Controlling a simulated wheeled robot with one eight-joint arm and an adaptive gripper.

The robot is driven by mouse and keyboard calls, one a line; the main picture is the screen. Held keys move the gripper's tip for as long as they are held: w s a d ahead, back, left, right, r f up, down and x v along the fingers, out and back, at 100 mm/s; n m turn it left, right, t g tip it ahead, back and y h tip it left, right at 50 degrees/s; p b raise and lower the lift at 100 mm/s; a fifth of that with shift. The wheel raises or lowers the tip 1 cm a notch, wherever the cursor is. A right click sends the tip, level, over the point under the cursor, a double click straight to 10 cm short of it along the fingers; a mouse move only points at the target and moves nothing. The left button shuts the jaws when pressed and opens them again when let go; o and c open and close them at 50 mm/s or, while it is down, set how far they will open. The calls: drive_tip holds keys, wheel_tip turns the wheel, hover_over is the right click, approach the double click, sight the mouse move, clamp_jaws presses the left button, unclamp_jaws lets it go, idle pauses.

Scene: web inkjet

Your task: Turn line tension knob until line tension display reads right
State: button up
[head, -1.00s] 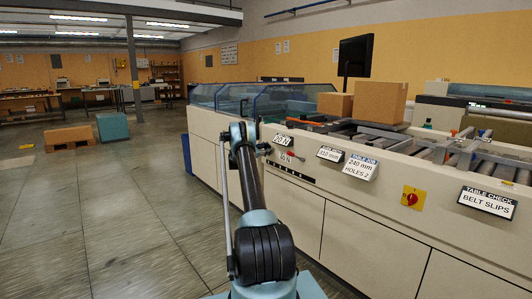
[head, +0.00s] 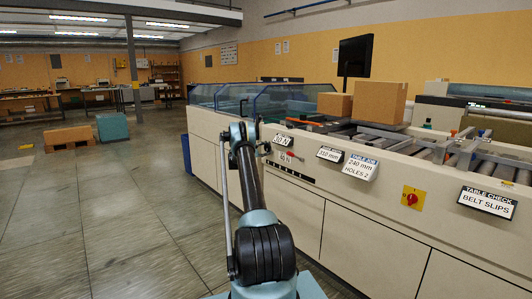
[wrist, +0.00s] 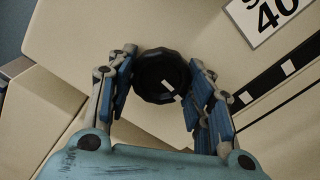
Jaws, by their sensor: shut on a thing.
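The line tension knob (wrist: 160,72) is a dark, faceted round knob with a white mark, on the cream machine panel in the wrist view. My gripper (wrist: 160,88) has its two blue-padded fingers on either side of the knob and is shut on it. The line tension display (head: 281,139), a small dark-framed sign ending in N, stands on the machine edge in the head view. Its digits are too small to read surely. A white plate reading 40 N (head: 286,158) is below it; part of it shows in the wrist view (wrist: 268,14). In the head view my arm hides the knob.
Signs reading 310 mm (head: 330,154), 240 mm holes 2 (head: 361,168) and belt slips (head: 488,202) stand along the machine edge. A red switch on yellow (head: 412,198) is on its front. Cardboard boxes (head: 379,101) sit on top.

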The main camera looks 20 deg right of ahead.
idle(0.6)
drive_tip(key=o, duration=1.1)
drive_tip(key=shift+s+a, duration=0.1)
drive_tip(key=v, duration=1.1)
drive_tip(key=shift+s+a, duration=0.1)
drive_tip(key=shift+a, duration=0.25)
